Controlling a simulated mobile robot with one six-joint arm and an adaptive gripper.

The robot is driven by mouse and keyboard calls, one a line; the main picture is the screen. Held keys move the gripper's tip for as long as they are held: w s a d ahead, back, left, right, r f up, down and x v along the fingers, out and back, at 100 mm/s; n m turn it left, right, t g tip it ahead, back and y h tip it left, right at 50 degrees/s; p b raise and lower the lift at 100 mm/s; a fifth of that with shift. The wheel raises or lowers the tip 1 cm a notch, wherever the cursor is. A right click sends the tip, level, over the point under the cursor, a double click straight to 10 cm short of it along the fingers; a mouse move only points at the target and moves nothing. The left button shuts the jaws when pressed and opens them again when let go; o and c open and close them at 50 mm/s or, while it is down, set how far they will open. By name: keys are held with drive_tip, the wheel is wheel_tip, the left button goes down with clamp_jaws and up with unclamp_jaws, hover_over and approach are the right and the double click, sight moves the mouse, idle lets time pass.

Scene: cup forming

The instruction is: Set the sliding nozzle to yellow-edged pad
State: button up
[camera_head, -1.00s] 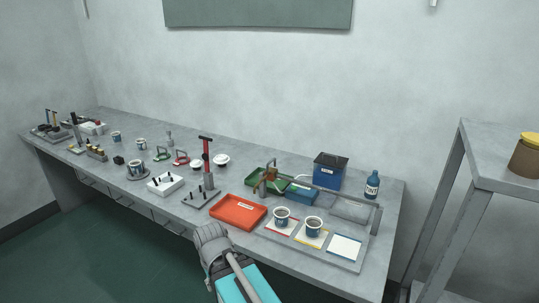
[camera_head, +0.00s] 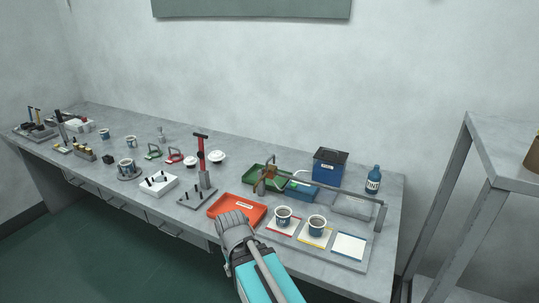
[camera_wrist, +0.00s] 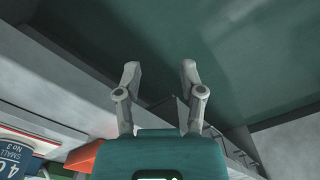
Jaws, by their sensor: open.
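The sliding nozzle is probably the brown block (camera_head: 267,173) at the left end of a grey rail (camera_head: 325,188) behind the pads. The yellow-edged pad (camera_head: 302,235) is the middle of three pads on a grey plate and bears a blue-and-white cup (camera_head: 316,225). The red-edged pad (camera_head: 274,228), to its left, bears a similar cup (camera_head: 283,216). The blue-edged pad (camera_head: 348,247) is empty. In the wrist view my gripper (camera_wrist: 160,75) is open and empty, its fingers over the bench front edge and green floor. Its fingertips cannot be made out in the head view.
An orange tray (camera_head: 228,203) lies beside the pads, behind my arm. A green tray (camera_head: 258,180), a dark blue box (camera_head: 330,167) and a blue bottle (camera_head: 373,180) stand behind or near the rail. A grey shelf (camera_head: 500,160) stands right.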

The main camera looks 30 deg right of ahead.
wheel_tip(320, 180, up, 23)
drive_tip(key=w+p, duration=0.2)
drive_tip(key=p, duration=2.1)
wheel_tip(320, 180, up, 11)
drive_tip(key=m+t+y+p, duration=0.1)
drive_tip(key=m+t+p, duration=0.1)
drive_tip(key=m+p, duration=0.9)
hover_over(271, 157)
drive_tip(key=s+d, duration=0.2)
drive_tip(key=shift+s+r, duration=0.1)
drive_tip(key=shift+n+b, duration=0.3)
drive_tip(key=f+b, duration=0.4)
drive_tip(key=w+a+f+b, duration=0.1)
drive_tip(key=f+b, duration=0.3)
drive_tip(key=f, duration=0.1)
drive_tip(key=w+f+b, duration=0.1)
drive_tip(key=f+b, duration=0.3)
drive_tip(key=b, duration=0.1)
drive_tip(key=shift+a+f, duration=0.25)
drive_tip(key=shift+a, duration=0.1)
